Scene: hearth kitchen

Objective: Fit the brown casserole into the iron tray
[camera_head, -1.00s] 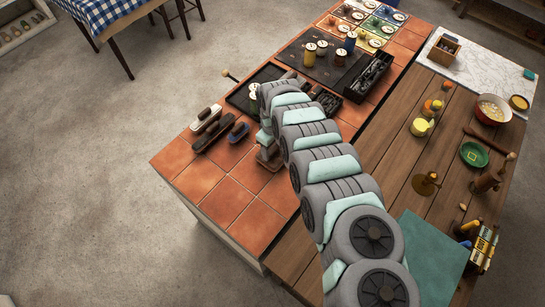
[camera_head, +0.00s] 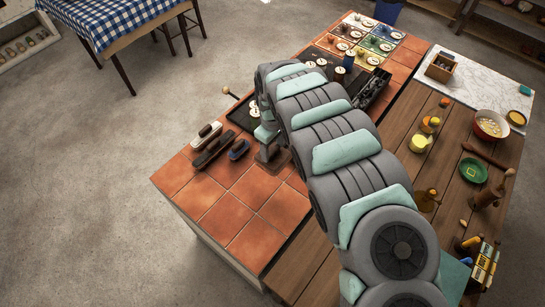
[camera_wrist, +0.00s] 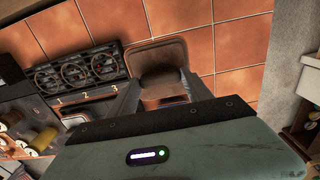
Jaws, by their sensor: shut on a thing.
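My gripper (camera_wrist: 163,98) is shut on a brown block-like piece (camera_wrist: 160,62), which I take to be the brown casserole. It shows between the two grey fingers, over the orange tiles. In the head view my gripper (camera_head: 272,155) is low over the tiled counter, right of the long dark pieces, and its jaws are small and partly hidden. A black iron piece with three rings (camera_wrist: 80,70), numbered 1, 2 and 3, lies left of the held piece in the wrist view. It may be the iron tray; I cannot tell. The two are apart.
Cream, dark brown and blue long pieces (camera_head: 212,149) lie on the tiles at left. A black panel with white discs (camera_head: 243,118) lies behind my gripper. A black compartment box (camera_head: 372,91) stands beyond my arm. The front tiles (camera_head: 235,215) are clear.

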